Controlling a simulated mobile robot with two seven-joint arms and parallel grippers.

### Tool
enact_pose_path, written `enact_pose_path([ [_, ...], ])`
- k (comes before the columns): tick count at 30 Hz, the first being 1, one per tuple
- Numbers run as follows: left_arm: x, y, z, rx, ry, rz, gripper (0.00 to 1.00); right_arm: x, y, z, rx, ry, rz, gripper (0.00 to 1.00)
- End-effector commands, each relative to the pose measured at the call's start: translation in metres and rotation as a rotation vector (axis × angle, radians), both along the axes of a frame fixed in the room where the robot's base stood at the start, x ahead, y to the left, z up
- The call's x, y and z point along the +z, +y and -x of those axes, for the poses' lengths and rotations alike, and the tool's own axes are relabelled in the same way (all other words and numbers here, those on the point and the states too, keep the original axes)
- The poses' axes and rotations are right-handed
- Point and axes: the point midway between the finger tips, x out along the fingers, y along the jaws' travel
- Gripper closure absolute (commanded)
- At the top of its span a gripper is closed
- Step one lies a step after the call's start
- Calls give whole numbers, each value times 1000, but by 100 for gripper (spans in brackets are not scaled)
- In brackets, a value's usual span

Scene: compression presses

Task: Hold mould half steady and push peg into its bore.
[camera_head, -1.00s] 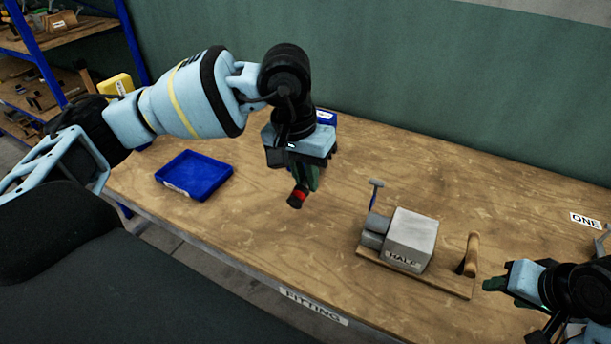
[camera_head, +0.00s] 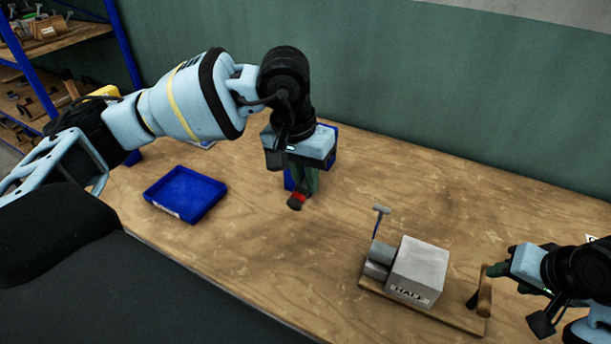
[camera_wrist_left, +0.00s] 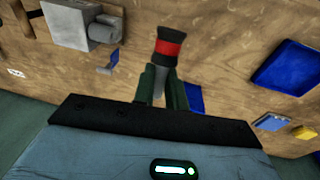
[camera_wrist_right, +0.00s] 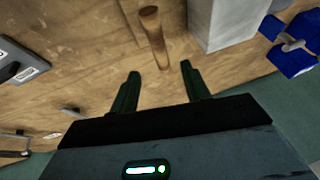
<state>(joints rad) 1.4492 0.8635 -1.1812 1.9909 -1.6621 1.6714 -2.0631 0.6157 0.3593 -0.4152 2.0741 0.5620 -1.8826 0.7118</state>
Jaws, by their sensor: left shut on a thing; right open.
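The mould half (camera_head: 418,268) is a grey block marked HALF, with a stepped boss on its left side, on a wooden board (camera_head: 440,318). An upright wooden handle (camera_head: 485,292) stands at the board's right end. My left gripper (camera_head: 302,185) is shut on the peg (camera_head: 297,201), with a black end and red band, above the table left of the block. The peg also shows in the left wrist view (camera_wrist_left: 170,50). My right gripper (camera_head: 505,272) is open and empty near the handle, which appears beyond its fingers in the right wrist view (camera_wrist_right: 151,30). I cannot make out the bore.
A T-shaped tool with a blue shaft (camera_head: 378,220) stands by the boss. A blue tray (camera_head: 186,194) lies at the left, and a blue bin (camera_head: 330,148) stands behind my left gripper.

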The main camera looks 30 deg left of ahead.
Motion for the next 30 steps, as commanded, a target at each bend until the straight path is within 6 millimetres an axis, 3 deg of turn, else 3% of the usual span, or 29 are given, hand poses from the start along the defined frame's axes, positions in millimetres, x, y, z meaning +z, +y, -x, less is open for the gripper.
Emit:
enact_pose_path([
  [18, 0, 0, 0, 0, 0, 0, 100, -71, 15, -29, 0, 2, 0, 53],
  [30, 0, 0, 0, 0, -1, 0, 100, -94, 19, -39, 1, 1, -1, 53],
])
